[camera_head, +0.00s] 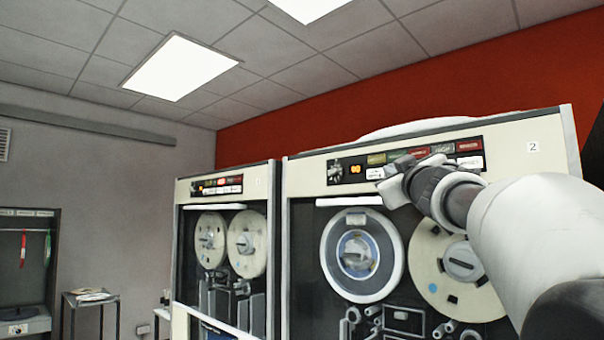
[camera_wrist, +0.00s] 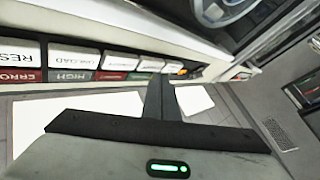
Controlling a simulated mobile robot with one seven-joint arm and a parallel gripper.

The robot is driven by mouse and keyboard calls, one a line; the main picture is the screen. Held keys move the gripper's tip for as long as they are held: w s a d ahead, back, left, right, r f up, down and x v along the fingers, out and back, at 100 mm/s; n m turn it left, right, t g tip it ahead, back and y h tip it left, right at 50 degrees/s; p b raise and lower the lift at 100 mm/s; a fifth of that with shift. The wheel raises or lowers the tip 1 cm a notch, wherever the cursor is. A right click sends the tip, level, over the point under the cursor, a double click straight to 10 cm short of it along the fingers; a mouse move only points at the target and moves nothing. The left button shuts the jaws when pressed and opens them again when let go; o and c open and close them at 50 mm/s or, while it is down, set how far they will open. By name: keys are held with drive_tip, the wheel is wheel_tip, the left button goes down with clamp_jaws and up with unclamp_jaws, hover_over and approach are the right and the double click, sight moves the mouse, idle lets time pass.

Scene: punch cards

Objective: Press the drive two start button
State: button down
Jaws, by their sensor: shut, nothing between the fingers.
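Drive two is the large tape cabinet (camera_head: 550,128) on the right in the head view, marked with a "2" at its top right corner. Its control panel (camera_head: 345,160) has a knob, an orange display, a row of coloured lamps and a row of white buttons below them. One white button (camera_head: 375,173) shows just left of my gripper; I cannot read its label. My gripper (camera_head: 388,182) is shut and empty in front of the panel, hiding the middle buttons. In the wrist view my gripper (camera_wrist: 160,88) points at the white button row (camera_wrist: 90,60); contact cannot be told.
A second tape cabinet (camera_head: 277,170) stands left of drive two, with its own panel. Tape reels (camera_head: 425,268) sit below the panel of drive two. A small table (camera_head: 90,297) and a grey cabinet (camera_head: 22,275) stand far left. The floor is out of view.

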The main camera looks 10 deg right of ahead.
drive_tip(key=shift+w+d, duration=0.15)
drive_tip(key=shift+d, duration=0.05)
drive_tip(key=shift+w+d+p, duration=0.3)
drive_tip(key=shift+w+d, duration=0.05)
drive_tip(key=shift+d, duration=0.1)
idle(0.9)
drive_tip(key=shift+s+a, duration=0.6)
drive_tip(key=shift+a, duration=0.15)
